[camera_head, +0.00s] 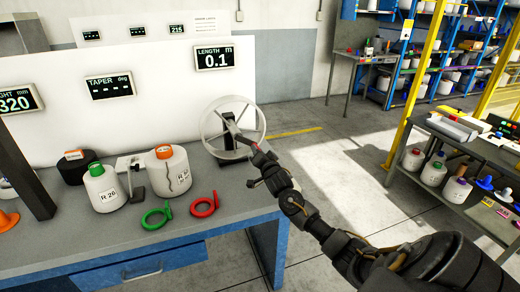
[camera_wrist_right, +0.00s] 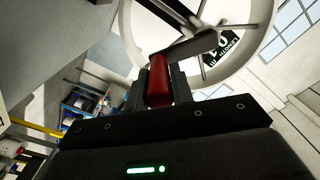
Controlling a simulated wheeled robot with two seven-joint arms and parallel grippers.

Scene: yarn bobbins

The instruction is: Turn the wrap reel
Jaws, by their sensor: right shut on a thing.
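The wrap reel is a pale spoked wheel (camera_head: 232,108) on a dark stand at the right end of the grey workbench. Its rim and spokes fill the top of the right wrist view (camera_wrist_right: 263,38). A grey crank arm crosses the wheel and carries a red handle (camera_wrist_right: 158,78). My right gripper (camera_head: 262,152) reaches in from the lower right in the head view. In the right wrist view its two fingers are shut on the red handle, one on each side. The length display (camera_head: 214,57) behind the reel reads 0.1 m. My left gripper is not in view.
On the bench (camera_head: 120,235) stand a green-capped bobbin (camera_head: 104,190), an orange-capped bobbin (camera_head: 170,172) and a dark bobbin (camera_head: 74,168). A green ring (camera_head: 156,217) and a red ring (camera_head: 205,205) lie at the front. A shelf table with bobbins stands at the right; the floor between is clear.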

